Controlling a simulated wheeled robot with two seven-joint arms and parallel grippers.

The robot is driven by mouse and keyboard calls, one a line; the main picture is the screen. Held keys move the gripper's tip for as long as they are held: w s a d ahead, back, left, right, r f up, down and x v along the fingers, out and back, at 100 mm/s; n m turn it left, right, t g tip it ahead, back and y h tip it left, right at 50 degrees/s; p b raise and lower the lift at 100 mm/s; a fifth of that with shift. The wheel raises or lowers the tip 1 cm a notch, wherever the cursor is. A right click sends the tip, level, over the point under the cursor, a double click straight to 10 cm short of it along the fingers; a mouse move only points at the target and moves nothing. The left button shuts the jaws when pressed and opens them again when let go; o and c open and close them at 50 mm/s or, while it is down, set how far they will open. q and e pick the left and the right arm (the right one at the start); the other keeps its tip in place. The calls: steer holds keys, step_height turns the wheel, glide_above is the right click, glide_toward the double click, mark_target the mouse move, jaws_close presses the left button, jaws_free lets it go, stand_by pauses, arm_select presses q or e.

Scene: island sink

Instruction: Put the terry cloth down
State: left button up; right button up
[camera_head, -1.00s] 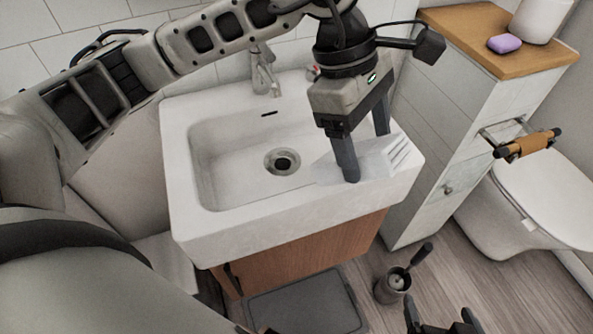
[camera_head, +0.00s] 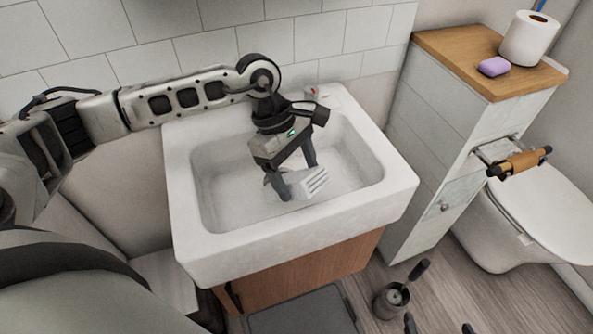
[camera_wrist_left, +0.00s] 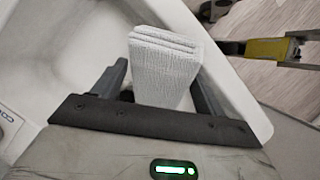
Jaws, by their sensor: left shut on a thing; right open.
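The terry cloth (camera_head: 313,184) is a pale, folded, ribbed bundle inside the white sink basin (camera_head: 207,190). My left gripper (camera_head: 297,183) points down into the basin and is shut on the cloth. In the left wrist view the cloth (camera_wrist_left: 163,68) sits between the two dark fingers, its folded layers facing up. I cannot tell whether the cloth touches the basin floor. The drain is hidden behind the gripper and cloth. Only the fingertips of my right gripper (camera_head: 439,327) show at the bottom edge of the head view, apart and empty.
A wooden-topped cabinet (camera_head: 440,48) right of the sink holds purple soap (camera_head: 494,67) and a paper roll (camera_head: 529,38). A roll holder (camera_head: 522,162) juts from its side near the toilet (camera_head: 540,195). A brush holder (camera_head: 391,301) stands on the floor.

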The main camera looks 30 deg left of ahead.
arm_select(q)
steer(key=shift+f, duration=0.35)
arm_select(e)
steer(key=shift+f, duration=0.2)
arm_select(q)
steer(key=shift+f+b, duration=0.2)
steer(key=shift+b, duration=0.15)
steer(key=shift+f+b, duration=0.4)
steer(key=shift+b, duration=0.05)
arm_select(e)
steer(key=shift+s+a+f, duration=0.1)
steer(key=shift+f, duration=0.2)
arm_select(q)
steer(key=o, duration=1.5)
steer(key=shift+r, duration=0.1)
arm_select(e)
steer(key=shift+r, duration=0.2)
steer(key=shift+r, duration=0.1)
